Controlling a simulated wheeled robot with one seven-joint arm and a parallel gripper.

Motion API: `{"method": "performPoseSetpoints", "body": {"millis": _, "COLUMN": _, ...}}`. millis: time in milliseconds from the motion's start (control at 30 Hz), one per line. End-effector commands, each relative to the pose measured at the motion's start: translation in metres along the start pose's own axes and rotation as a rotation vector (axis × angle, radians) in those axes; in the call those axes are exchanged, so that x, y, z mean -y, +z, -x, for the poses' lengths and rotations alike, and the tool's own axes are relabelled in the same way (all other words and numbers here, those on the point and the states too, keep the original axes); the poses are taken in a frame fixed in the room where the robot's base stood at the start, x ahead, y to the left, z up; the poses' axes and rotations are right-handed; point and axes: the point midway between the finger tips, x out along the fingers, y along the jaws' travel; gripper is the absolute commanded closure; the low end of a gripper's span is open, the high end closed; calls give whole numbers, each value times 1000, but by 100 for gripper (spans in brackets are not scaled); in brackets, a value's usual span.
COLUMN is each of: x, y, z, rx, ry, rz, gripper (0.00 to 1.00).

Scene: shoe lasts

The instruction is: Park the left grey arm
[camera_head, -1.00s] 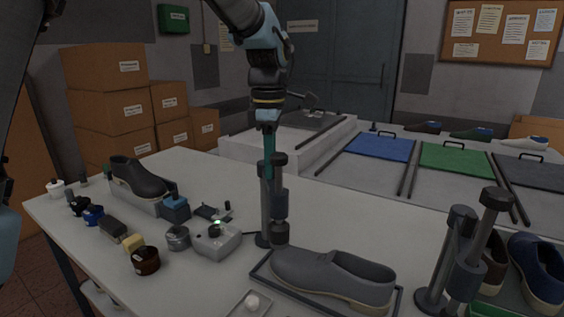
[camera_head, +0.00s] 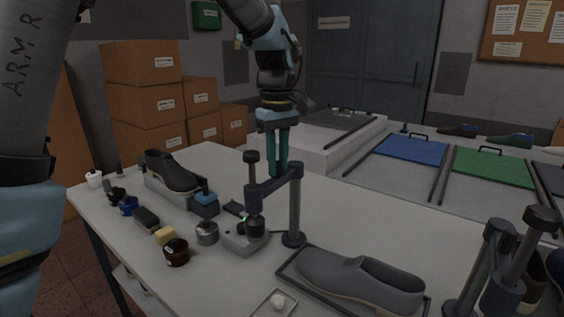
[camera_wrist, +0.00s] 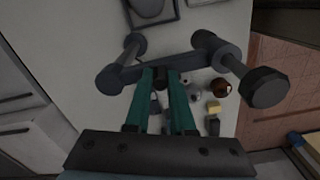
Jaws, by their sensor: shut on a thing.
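The left grey arm (camera_head: 274,184) is a short bar on an upright post (camera_head: 294,217) on the table. Its free end points left and carries a vertical spindle with a dark knob. The spindle's lower end is over or in front of the small white device (camera_head: 243,241) with a green light; contact is unclear. My gripper (camera_head: 278,172), with teal fingers, comes down from above onto the bar between post and spindle. In the wrist view the fingers straddle the bar (camera_wrist: 200,63), with a small dark part between them.
A grey shoe (camera_head: 360,278) lies in a tray right of the post. A second grey arm (camera_head: 495,265) stands at the right. Left are a dark shoe (camera_head: 172,170), a tin (camera_head: 207,233), a brown jar (camera_head: 177,253) and small items. The table behind the post is clear.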

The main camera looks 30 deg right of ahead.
Motion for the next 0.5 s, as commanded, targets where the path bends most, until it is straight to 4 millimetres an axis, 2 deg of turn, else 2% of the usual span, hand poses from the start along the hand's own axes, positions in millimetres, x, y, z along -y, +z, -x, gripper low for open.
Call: {"method": "performPoseSetpoints", "body": {"millis": 500, "x": 2, "y": -4, "z": 0, "rx": -1, "ry": -1, "rz": -32, "gripper": 100}}
